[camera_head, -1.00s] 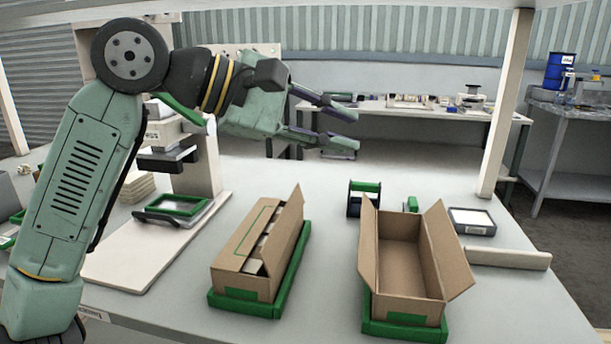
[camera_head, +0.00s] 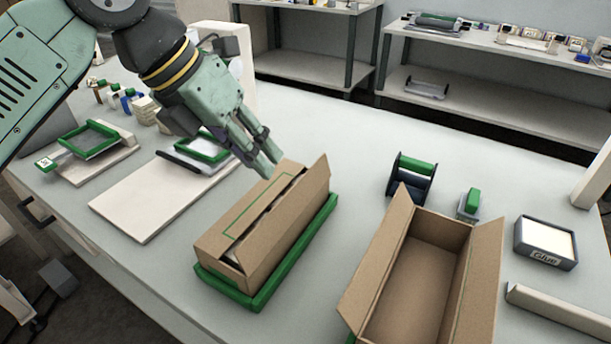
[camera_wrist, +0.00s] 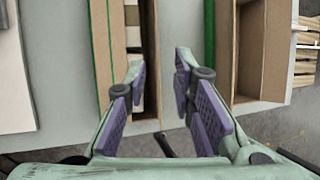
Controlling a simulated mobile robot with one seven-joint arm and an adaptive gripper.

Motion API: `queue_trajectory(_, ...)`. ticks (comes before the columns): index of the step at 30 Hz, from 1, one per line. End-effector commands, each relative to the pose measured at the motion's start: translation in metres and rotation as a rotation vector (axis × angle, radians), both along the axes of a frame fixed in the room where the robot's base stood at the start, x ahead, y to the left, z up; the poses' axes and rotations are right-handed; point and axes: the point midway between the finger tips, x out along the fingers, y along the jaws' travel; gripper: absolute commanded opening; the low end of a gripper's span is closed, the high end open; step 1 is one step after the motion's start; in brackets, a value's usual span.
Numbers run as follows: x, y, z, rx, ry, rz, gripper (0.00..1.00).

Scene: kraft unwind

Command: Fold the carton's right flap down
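The left carton (camera_head: 225,254) is brown cardboard and sits in a green tray (camera_head: 262,297). Its left flap (camera_head: 248,212), marked with a green line, lies down over the top. Its right flap (camera_head: 295,210) stands up, with a dark gap between the two. My gripper (camera_head: 270,162) points down just above the far end of this carton. In the wrist view my gripper (camera_wrist: 160,68) is open, its purple-padded fingers apart with nothing between them. The left flap (camera_wrist: 102,40) and the gap also show there. I cannot tell whether a finger touches the carton.
A second carton (camera_head: 400,270), both long flaps up, stands open at the right. Near it are a black-and-green tape holder (camera_head: 411,178), a glue box (camera_head: 546,243) and a pale bar (camera_head: 560,310). A white board (camera_head: 150,205) lies left. The table's middle back is clear.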

Motion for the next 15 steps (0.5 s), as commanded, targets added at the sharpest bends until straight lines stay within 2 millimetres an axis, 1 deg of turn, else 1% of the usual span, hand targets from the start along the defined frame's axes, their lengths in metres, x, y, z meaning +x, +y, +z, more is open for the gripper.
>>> queue_trajectory(3,-0.002,0.004,-0.003,0.004,0.026,0.039,0.23)
queue_trajectory(7,-0.001,0.0,-0.013,0.004,0.029,0.042,0.23)
queue_trajectory(11,0.003,-0.011,-0.031,0.004,0.029,0.038,0.23)
queue_trajectory(15,0.007,-0.023,-0.055,0.003,0.029,0.037,0.23)
